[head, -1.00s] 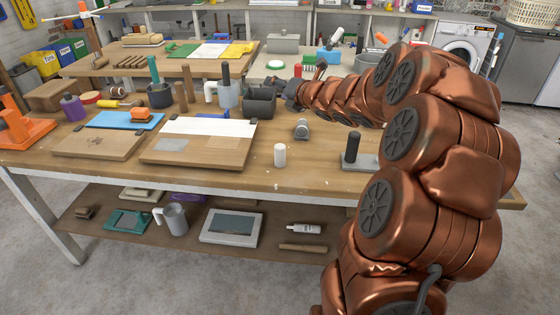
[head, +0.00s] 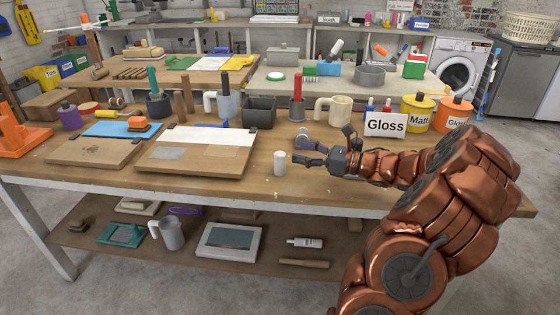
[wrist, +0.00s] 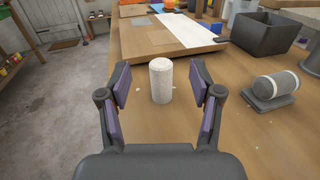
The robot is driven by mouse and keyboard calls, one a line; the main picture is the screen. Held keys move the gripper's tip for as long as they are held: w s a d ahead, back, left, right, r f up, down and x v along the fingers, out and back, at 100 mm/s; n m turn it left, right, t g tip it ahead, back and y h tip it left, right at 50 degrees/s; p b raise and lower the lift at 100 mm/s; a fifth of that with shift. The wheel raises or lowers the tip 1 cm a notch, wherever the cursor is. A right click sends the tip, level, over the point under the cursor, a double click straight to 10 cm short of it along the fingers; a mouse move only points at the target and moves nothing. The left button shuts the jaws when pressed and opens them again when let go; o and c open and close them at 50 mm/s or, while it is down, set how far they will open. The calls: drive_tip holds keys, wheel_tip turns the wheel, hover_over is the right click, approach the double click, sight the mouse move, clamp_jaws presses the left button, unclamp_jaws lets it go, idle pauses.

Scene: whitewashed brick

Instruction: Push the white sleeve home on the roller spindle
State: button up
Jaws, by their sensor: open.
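The white sleeve (head: 280,163) is a short pale cylinder standing upright on the wooden bench near its front edge. In the wrist view the sleeve (wrist: 161,82) stands upright between the spread fingers, with gaps on both sides. My gripper (head: 297,160) is open and empty, low over the bench just right of the sleeve in the head view. It also shows in the wrist view (wrist: 160,76). I cannot make out the roller spindle; a dark upright post on a grey plate, seen earlier, is hidden behind my arm.
A grey cylinder in a dark cradle (wrist: 276,88) sits right of the sleeve. Boards with a white strip (head: 205,136) lie to the left. A black bin (head: 259,110), red post (head: 298,90), beige mug (head: 340,108) and Gloss sign (head: 386,125) stand behind.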

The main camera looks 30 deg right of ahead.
sight(279, 158)
wheel_tip(279, 158, down, 4)
drive_tip(key=shift+p+x, duration=0.7)
drive_tip(key=shift+x, duration=3.1)
drive_tip(key=c, duration=1.1)
drive_tip(key=shift+r, duration=0.1)
drive_tip(key=shift+c, duration=0.2)
